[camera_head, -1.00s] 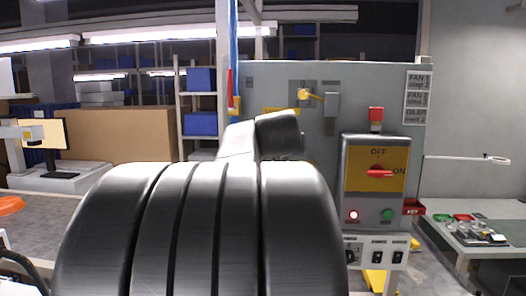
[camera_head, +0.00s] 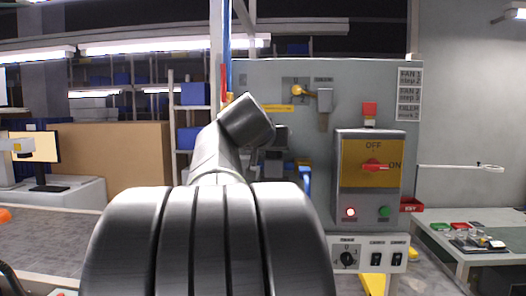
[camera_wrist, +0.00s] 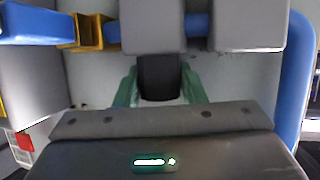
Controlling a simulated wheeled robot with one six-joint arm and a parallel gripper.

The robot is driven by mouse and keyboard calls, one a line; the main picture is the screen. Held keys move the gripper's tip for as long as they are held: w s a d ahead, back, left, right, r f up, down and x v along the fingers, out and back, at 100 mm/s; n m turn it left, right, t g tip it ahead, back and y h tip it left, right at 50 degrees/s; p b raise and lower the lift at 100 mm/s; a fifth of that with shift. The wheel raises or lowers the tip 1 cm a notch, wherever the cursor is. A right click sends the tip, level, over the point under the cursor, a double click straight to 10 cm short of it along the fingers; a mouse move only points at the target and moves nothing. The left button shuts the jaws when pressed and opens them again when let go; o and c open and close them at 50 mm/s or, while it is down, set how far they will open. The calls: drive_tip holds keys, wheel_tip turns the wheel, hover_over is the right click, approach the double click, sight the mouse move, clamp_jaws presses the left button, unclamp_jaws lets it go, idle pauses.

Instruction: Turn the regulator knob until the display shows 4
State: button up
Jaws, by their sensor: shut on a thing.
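In the wrist view my gripper (camera_wrist: 160,92) has two green fingers, one on each side of a dark, roughly cylindrical knob (camera_wrist: 160,76), and is shut on it. The knob sits directly below a grey box-shaped unit (camera_wrist: 152,27), the regulator body. A dark casing in the foreground carries a small lit green-white readout (camera_wrist: 153,162); I read no clear digit on it, and cannot tell whether it is the regulator's display. In the head view my dark arm hides the gripper and the knob.
A second grey unit (camera_wrist: 248,25) stands close on the right, with blue piping (camera_wrist: 298,75) beyond it. A yellow fitting (camera_wrist: 92,32) is on the left. In the head view a switch box (camera_head: 367,180) with a red handle stands right of my arm, and a bench (camera_head: 470,220) farther right.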

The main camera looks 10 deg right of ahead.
drive_tip(key=shift+f, duration=0.1)
drive_tip(key=o, duration=1)
drive_tip(key=b+v, duration=0.2)
drive_tip(key=v, duration=1.2)
drive_tip(key=shift+w, duration=0.1)
